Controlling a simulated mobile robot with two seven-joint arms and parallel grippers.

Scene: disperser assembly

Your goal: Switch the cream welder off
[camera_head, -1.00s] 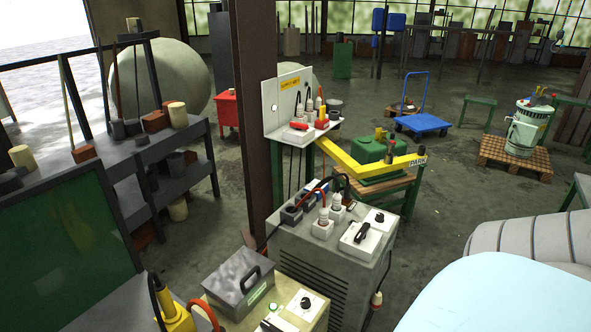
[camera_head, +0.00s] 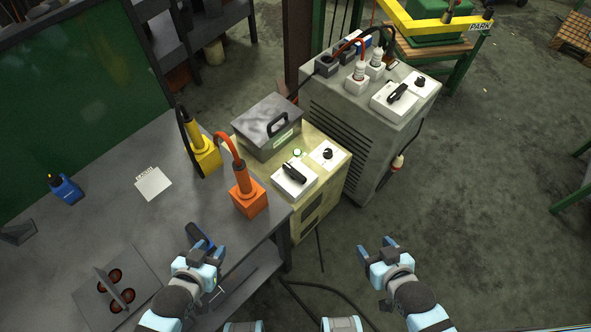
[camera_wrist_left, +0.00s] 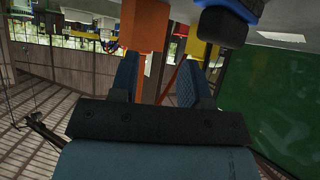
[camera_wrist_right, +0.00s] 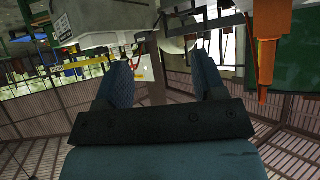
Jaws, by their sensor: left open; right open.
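The cream welder (camera_head: 333,180) stands right of the workbench in the head view. On its top are a white plate with a black rotary switch (camera_head: 295,173), a smaller black knob (camera_head: 327,154) and a lit green lamp (camera_head: 297,152). The switch handle lies diagonally; its markings are too small to read. My left gripper (camera_head: 203,252) is open and empty at the bench's front edge, left of and nearer than the welder. My right gripper (camera_head: 377,248) is open and empty over the floor, right of and nearer than the welder. Neither touches the switch.
A grey lidded box (camera_head: 268,125) sits on the welder's back left. A larger grey welder (camera_head: 350,110) with its own switch (camera_head: 398,94) stands behind. An orange holder (camera_head: 249,201) and yellow holder (camera_head: 206,158) stand on the bench (camera_head: 120,220).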

